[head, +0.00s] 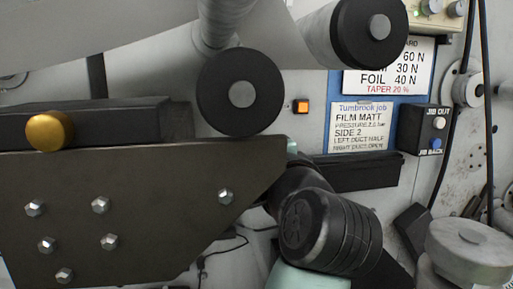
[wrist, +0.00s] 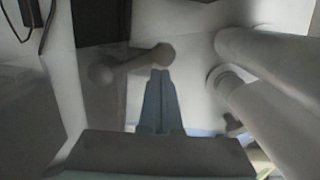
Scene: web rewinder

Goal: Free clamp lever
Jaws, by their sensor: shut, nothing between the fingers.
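In the wrist view a pale lever with rounded ends (wrist: 133,64), which looks like the clamp lever, lies across the middle. I cannot tell whether the tips touch the knob. In the head view the lever and my gripper are hidden, and my dark arm joint shows at the lower centre.
Pale rollers (wrist: 265,55) run close along the right of the wrist view. In the head view a dark bolted plate (head: 150,205) with a brass knob (head: 50,131) fills the left. A black-ended roller (head: 240,93) sits above it. A button box (head: 424,129) is at right.

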